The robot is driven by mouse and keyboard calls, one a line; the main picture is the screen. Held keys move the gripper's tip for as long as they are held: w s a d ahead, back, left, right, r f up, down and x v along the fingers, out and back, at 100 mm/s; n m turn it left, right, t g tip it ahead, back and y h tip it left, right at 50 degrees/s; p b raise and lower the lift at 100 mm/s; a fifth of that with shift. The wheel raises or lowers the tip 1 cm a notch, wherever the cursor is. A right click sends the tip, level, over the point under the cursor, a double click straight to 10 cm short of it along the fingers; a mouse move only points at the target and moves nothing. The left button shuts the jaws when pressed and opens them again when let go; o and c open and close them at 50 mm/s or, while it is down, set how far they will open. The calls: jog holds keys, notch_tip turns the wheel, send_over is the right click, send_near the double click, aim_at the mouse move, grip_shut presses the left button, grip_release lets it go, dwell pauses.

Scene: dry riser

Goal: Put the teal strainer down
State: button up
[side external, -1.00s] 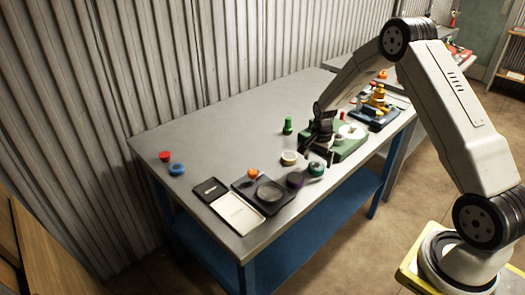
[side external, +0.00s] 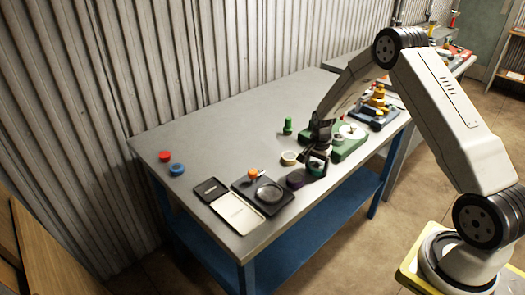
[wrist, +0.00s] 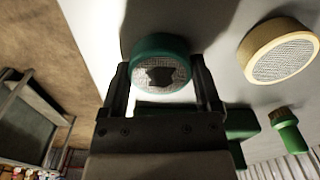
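The teal strainer (wrist: 160,52) is a round teal ring with a grey mesh face. A dark ragged patch shows in the middle of its mesh. In the side external view it is at the table's front edge, mostly behind my gripper (side external: 317,166). In the wrist view my gripper (wrist: 162,75) has one finger on each side of the strainer. The fingers look very close to its rim, but I cannot tell whether they grip it or only stand beside it. I cannot tell whether its underside rests on the table.
A cream-ringed strainer (wrist: 278,50) is close by, also in the side external view (side external: 289,158). A green block (side external: 347,148) is behind right.

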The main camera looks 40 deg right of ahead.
aim_at(317, 166)
jog(key=c, duration=0.5)
jog(key=shift+r, duration=0.1)
jog(key=shift+r, duration=0.6)
notch_tip(317, 166, up, 2)
jog(key=shift+s+a+r, duration=0.75)
jog(key=shift+s+r, duration=0.85)
jog(key=shift+s, duration=0.6)
jog(key=shift+s+a+r, duration=0.8)
jog(key=shift+s+r, duration=0.85)
jog(key=shift+s, duration=0.55)
jog(key=shift+s+a+r, duration=0.75)
jog(key=shift+s+r, duration=0.85)
jog(key=shift+s, duration=0.6)
